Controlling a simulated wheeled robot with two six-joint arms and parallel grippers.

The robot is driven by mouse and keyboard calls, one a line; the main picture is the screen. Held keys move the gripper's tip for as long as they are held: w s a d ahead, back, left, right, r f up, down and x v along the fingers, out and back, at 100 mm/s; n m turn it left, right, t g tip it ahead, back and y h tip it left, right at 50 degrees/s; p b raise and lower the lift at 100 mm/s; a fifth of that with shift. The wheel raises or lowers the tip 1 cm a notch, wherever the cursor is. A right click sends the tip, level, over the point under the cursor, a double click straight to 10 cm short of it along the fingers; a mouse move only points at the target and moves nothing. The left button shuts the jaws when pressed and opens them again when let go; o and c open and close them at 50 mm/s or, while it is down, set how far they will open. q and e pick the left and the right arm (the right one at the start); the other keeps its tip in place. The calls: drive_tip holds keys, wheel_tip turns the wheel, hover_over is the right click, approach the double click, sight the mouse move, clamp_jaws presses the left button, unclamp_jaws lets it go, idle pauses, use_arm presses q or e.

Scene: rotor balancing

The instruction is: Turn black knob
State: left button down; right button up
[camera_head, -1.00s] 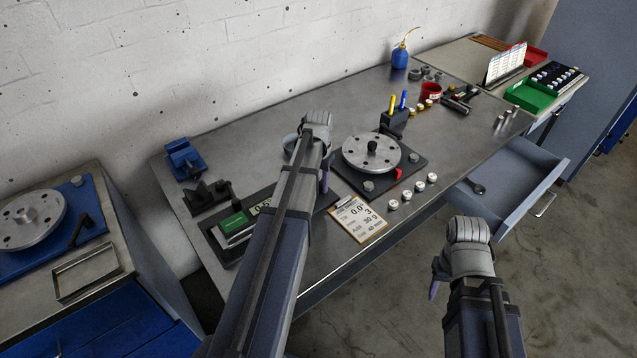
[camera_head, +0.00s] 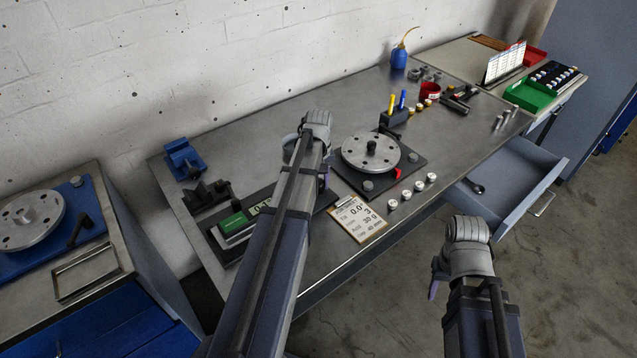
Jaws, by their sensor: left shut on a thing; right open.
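My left arm reaches over the bench to the black base with the green block and small display (camera_head: 260,208). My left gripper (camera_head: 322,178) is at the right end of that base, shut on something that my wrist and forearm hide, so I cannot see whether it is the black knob. A round metal rotor plate (camera_head: 357,158) lies on a black base to its right, with a black knob-like hub (camera_head: 371,147) at its middle, apart from the gripper. My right gripper (camera_head: 434,288) is open and empty in front of the bench, its fingers mostly hidden.
An open drawer (camera_head: 535,170) juts out at the right, near my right arm. Several small weights (camera_head: 419,186) and a paper card (camera_head: 358,219) lie along the bench's front edge. A blue vise-like tool (camera_head: 184,160) stands at the left. A second rotor (camera_head: 30,221) is on the left cabinet.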

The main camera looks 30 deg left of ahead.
sight(319, 182)
use_arm(q)
drive_tip(key=shift+n, duration=0.3)
idle(0.4)
drive_tip(key=shift+c, duration=2.2)
unclamp_jaws()
wheel_tip(319, 182, up, 8)
drive_tip(key=p, duration=0.8)
drive_tip(key=shift+f, duration=0.1)
